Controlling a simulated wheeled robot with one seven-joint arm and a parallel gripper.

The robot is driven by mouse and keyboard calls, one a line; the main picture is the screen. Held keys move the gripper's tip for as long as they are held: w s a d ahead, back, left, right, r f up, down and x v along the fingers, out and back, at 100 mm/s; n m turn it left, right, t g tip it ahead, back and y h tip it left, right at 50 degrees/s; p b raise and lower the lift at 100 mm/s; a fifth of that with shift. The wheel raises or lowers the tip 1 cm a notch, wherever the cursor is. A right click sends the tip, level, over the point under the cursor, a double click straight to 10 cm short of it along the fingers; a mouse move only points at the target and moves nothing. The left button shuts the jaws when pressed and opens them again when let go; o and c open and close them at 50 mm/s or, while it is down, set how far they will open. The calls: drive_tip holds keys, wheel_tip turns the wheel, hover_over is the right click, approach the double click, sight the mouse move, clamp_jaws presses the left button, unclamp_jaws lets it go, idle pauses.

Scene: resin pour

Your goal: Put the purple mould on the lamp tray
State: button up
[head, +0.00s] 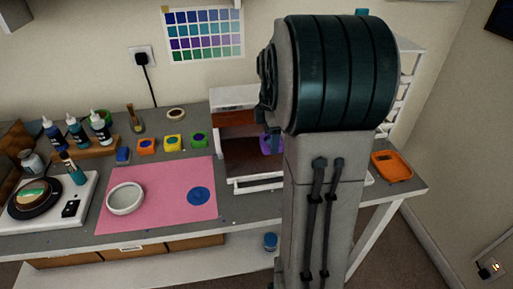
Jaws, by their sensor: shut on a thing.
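The purple mould (268,145) shows at the mouth of the white lamp box, partly hidden behind my arm. My gripper (272,134) is just above it, mostly hidden by my arm, and is shut on the mould. The white lamp box (234,97) stands open at the front with a brown interior. The white lamp tray (255,185) is at its lower front, below the mould. I cannot tell whether the mould touches the tray.
A pink mat (160,181) left of the lamp holds a white bowl (125,198) and a blue disc (198,196). Several small coloured moulds (172,143) line its back edge. Dropper bottles (77,131) stand further left. An orange tray (391,165) lies at the right.

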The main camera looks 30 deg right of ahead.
sight(257, 159)
drive_tip(key=w+a+f, duration=0.2)
drive_tip(key=w, duration=0.1)
drive_tip(key=shift+w+a+f, duration=0.15)
drive_tip(key=shift+a+f, duration=0.2)
drive_tip(key=shift+a, duration=0.05)
drive_tip(key=shift+f+p, duration=0.5)
drive_tip(key=shift+f, duration=1.4)
drive_tip(key=shift+f, duration=0.2)
drive_tip(key=o, duration=1)
drive_tip(key=shift+r, duration=0.1)
